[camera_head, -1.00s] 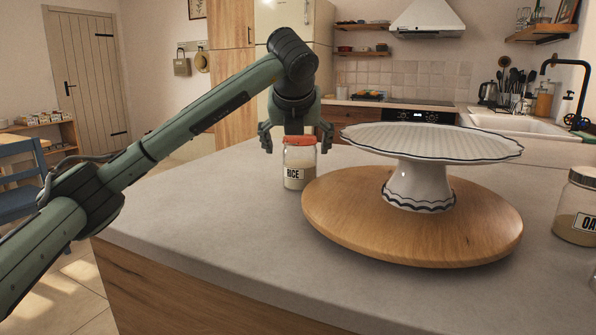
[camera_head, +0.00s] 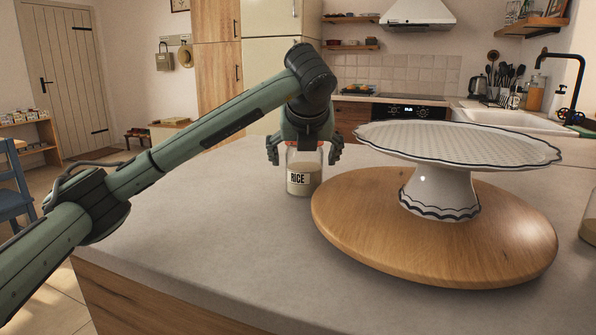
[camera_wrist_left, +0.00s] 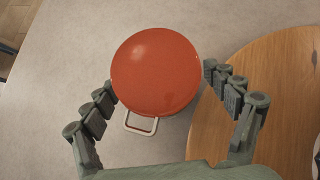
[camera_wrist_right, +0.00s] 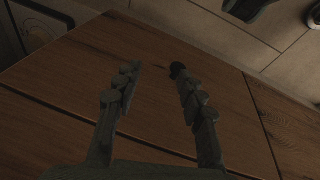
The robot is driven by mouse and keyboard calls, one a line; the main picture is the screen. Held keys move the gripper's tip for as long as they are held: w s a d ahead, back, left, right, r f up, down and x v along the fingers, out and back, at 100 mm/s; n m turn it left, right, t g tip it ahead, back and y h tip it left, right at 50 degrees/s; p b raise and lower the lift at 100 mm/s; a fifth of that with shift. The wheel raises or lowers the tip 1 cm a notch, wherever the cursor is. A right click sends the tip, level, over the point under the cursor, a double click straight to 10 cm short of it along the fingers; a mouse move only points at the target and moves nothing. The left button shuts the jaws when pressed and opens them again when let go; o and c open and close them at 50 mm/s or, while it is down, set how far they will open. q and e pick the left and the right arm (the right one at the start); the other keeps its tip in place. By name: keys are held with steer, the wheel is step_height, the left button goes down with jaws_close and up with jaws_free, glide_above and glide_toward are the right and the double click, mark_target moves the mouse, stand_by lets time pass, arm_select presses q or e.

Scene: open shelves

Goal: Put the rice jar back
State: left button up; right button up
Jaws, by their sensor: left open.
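The rice jar (camera_head: 304,174) stands upright on the grey countertop, left of the round wooden board. It is clear glass with pale contents and a label reading RICE. Its round red lid (camera_wrist_left: 156,71) with a wire clasp fills the middle of the left wrist view. My left gripper (camera_head: 305,155) is above the jar, pointing down, open, with its fingers on either side of the lid; gaps show between fingers and lid. My right gripper (camera_wrist_right: 157,68) shows only in the right wrist view, open and empty in front of a wooden panel.
A round wooden board (camera_head: 350,238) carries a white cake stand (camera_head: 440,190) close right of the jar; its wide plate overhangs. Part of another jar (camera_head: 588,222) shows at the right edge. The countertop (camera_head: 215,215) left and front of the rice jar is clear.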

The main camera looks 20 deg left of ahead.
arm_select(q)
steer(key=shift+w+a+f, duration=0.1)
steer(key=shift+w+f, duration=0.15)
steer(key=shift+f, duration=0.05)
steer(key=c, duration=1.6)
steer(key=shift+r, duration=0.25)
steer(key=c, duration=0.3)
